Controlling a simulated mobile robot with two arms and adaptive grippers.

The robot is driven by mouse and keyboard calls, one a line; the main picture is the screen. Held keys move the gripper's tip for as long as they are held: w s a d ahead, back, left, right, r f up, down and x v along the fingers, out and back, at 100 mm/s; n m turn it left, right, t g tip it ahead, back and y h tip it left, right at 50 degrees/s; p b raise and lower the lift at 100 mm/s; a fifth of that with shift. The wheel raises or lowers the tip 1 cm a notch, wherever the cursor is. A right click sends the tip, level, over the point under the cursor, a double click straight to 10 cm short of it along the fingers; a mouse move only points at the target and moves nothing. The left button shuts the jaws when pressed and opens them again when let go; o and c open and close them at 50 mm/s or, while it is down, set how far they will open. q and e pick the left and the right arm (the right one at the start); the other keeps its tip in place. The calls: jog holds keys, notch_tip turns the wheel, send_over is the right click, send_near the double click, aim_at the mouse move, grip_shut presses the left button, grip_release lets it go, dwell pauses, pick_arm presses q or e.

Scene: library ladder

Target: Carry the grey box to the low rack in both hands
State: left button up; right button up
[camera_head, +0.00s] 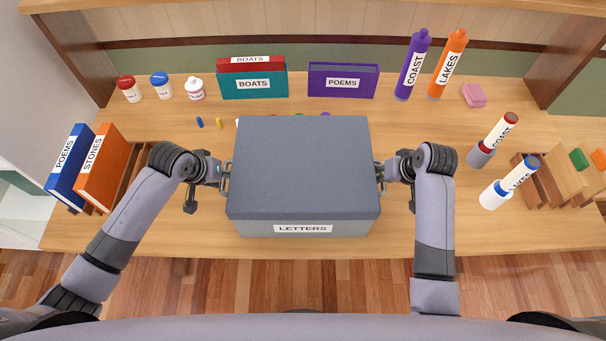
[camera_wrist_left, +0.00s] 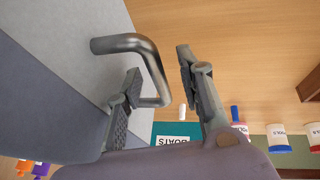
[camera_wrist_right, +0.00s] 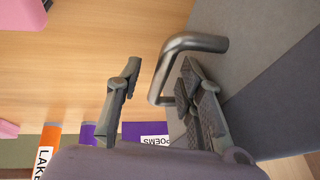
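The grey box (camera_head: 303,165) with a darker lid and a LETTERS label is at the middle of the desk, near its front edge. Whether its underside touches the desk is hidden. My left gripper (camera_head: 225,174) is at the left side handle; the left wrist view shows its fingers apart on either side of the metal handle (camera_wrist_left: 150,68). My right gripper (camera_head: 382,172) is at the right side handle; the right wrist view shows its fingers apart, with that handle (camera_wrist_right: 167,67) between them. I cannot identify the low rack in these views.
Upright books (camera_head: 98,168) stand left; labelled tubes and wooden holders stand right. Wooden floor (camera_head: 210,283) shows in front.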

pick_arm(q)
jog(key=shift+w+d+f, duration=0.1)
jog(key=shift+w+f, duration=0.1)
jog(key=shift+f, duration=0.25)
pick_arm(e)
jog(key=shift+w+a+f, duration=0.1)
jog(key=shift+w+f, duration=0.1)
jog(key=shift+f, duration=0.3)
pick_arm(q)
jog(key=shift+c, duration=0.5)
pick_arm(e)
jog(key=shift+c, duration=0.5)
pick_arm(q)
grip_shut()
pick_arm(e)
grip_shut()
pick_arm(q)
jog(key=shift+w+r, duration=0.15)
jog(key=shift+r, duration=0.05)
pick_arm(e)
jog(key=shift+w+r, duration=0.15)
jog(key=shift+r, duration=0.05)
